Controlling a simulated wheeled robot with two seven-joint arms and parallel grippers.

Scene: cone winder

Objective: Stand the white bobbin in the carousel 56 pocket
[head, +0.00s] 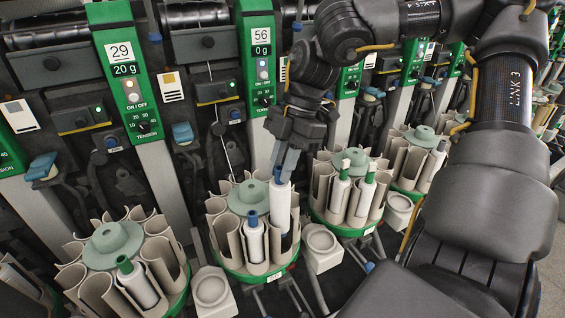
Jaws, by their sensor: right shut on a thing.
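The panel marked 56 (259,36) stands above a beige carousel (223,243) with a green base rim. My right gripper (287,165) comes down from above and is shut on the blue top of a white bobbin (280,207). The bobbin is about upright, at the right side of the carousel's grey-green centre. Its lower end is hidden among the pocket walls, so I cannot tell whether it rests on the pocket floor. Another white bobbin (254,242) with a blue top stands in a front pocket. My left gripper is not in view.
A carousel (180,290) at the left, below panel 29 (121,50), holds a green-topped bobbin (138,284). A carousel (345,229) at the right holds green-topped bobbins (340,190). Small beige cups (321,243) sit between carousels. My right arm covers the right side.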

